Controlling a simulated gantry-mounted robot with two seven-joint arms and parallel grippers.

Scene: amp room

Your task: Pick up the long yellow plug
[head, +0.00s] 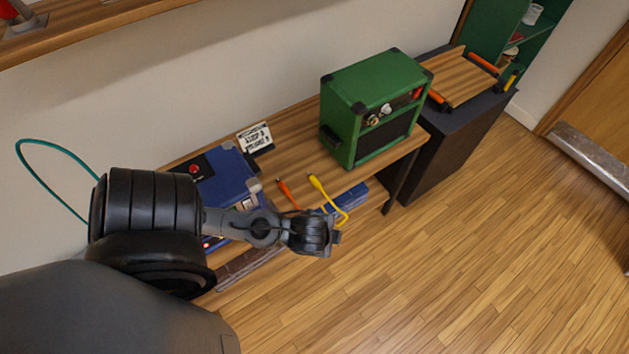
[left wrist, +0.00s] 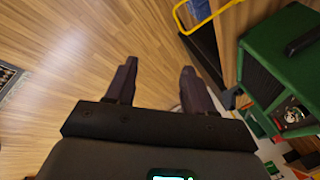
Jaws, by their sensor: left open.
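The long yellow plug (head: 318,183) lies on the wooden bench (head: 300,155), with its yellow cable curving toward the bench's front edge. In the left wrist view a bent piece of the yellow cable (left wrist: 212,16) shows at the top. My left gripper (head: 337,238) is just in front of the cable, beyond the bench's front edge, and apart from the plug. In the left wrist view its two fingers (left wrist: 158,78) are spread with only floor between them. The gripper's wrist hides part of the bench in the head view. My right gripper is not in view.
An orange plug (head: 287,193) lies left of the yellow one. A green amplifier (head: 368,108) stands to the right, also in the left wrist view (left wrist: 280,65). A blue box (head: 222,180) and a small sign (head: 255,138) stand left. Open floor (head: 450,250) lies in front.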

